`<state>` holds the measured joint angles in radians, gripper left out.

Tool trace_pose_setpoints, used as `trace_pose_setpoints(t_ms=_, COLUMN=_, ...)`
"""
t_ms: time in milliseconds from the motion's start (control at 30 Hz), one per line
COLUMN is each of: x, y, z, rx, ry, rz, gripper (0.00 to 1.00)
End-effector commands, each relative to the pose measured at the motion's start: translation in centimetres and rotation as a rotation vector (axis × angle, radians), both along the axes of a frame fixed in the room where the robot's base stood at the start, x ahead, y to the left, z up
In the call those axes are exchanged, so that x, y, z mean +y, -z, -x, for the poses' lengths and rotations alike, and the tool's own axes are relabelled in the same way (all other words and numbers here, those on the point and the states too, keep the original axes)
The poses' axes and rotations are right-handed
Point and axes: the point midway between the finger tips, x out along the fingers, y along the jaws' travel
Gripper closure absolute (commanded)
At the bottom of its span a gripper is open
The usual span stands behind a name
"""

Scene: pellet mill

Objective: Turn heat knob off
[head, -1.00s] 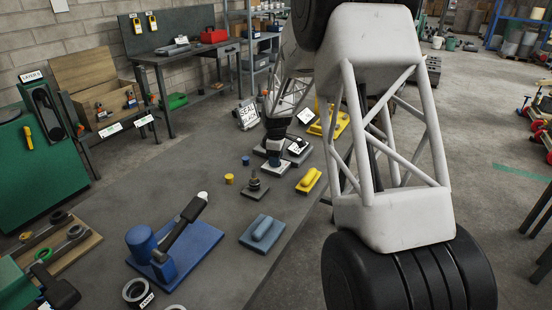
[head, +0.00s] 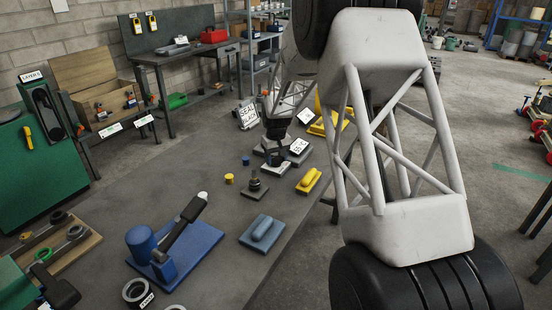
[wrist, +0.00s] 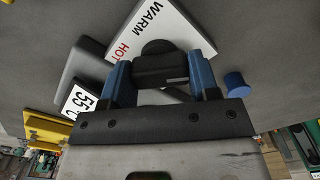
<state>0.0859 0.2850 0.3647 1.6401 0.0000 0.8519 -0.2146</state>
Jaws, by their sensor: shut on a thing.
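The heat knob (wrist: 160,48) is black and round. It stands on a white dial plate (wrist: 178,22) marked WARM and HOT, in the wrist view. My gripper (wrist: 161,76) has its two blue fingers on either side of the knob and is shut on it. Which mark the knob points to cannot be told. In the head view my gripper (head: 276,152) is low over the heater unit at the table's far end and hides the knob. A sign reading 55°C (head: 298,146) stands beside it and also shows in the wrist view (wrist: 78,101).
A blue cylinder (wrist: 236,84) stands close to the right finger in the wrist view. On the table (head: 190,214) are a yellow block (head: 309,181), a dark stemmed weight (head: 255,188), a blue-grey block (head: 262,232) and a blue lever press (head: 175,258).

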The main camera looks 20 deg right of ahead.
Motion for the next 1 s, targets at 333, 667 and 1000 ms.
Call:
trace_pose_setpoints(t_ms=333, x=-0.03, y=-0.11, z=0.05, rx=0.000, ry=0.329, rz=0.000, gripper=0.68)
trace_pose_setpoints(t_ms=667, x=-0.02, y=-0.13, z=0.01, rx=-0.001, ry=0.635, rz=0.000, gripper=0.68)
trace_pose_setpoints(t_ms=1000, x=-0.01, y=-0.06, z=0.05, rx=0.000, ry=0.854, rz=0.000, gripper=0.68)
